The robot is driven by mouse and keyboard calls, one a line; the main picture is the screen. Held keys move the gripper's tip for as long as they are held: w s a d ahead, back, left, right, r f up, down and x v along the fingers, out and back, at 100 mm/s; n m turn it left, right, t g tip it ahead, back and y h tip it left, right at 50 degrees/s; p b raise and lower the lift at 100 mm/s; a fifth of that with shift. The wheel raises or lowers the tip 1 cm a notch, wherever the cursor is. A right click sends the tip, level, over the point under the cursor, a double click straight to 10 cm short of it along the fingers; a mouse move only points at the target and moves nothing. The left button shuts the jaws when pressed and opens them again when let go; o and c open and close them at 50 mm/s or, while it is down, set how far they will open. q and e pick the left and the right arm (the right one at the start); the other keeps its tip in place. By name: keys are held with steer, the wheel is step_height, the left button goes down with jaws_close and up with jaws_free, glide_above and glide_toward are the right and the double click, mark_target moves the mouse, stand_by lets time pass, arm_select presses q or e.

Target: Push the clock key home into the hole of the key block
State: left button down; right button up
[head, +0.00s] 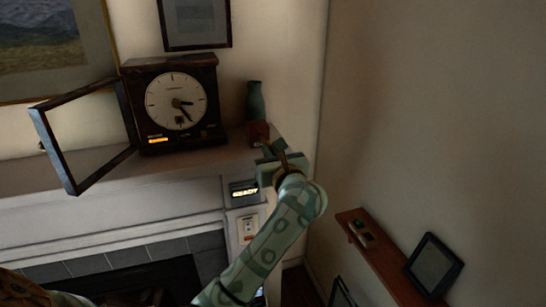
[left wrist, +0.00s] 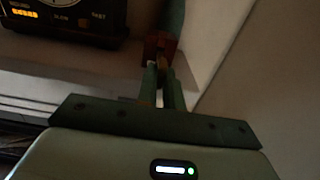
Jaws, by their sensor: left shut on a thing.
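The key block is a small reddish-brown block (head: 258,132) at the right end of the mantel shelf. It also shows in the left wrist view (left wrist: 152,46), straight beyond my fingers. My left gripper (head: 276,160) is just in front of the block, at the shelf's edge. In the left wrist view its two fingers (left wrist: 162,84) are close together, pointing at the block. They are shut on the clock key, a small dark brownish piece mostly hidden between them. I cannot tell how far the key is in the hole. My right gripper is not in view.
A dark mantel clock (head: 176,103) with its glass door (head: 60,150) swung open stands left of the block. A green vase (head: 256,100) stands right behind the block. A wooden wall shelf (head: 385,262) with a frame is at lower right.

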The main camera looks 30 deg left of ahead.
mark_target(265, 141)
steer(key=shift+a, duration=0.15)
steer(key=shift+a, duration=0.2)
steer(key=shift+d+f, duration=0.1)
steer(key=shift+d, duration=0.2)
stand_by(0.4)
arm_select(q)
steer(key=shift+b, duration=0.3)
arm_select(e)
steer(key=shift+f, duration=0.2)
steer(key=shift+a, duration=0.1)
arm_select(q)
steer(key=shift+w+a, duration=0.15)
steer(key=shift+a, duration=0.1)
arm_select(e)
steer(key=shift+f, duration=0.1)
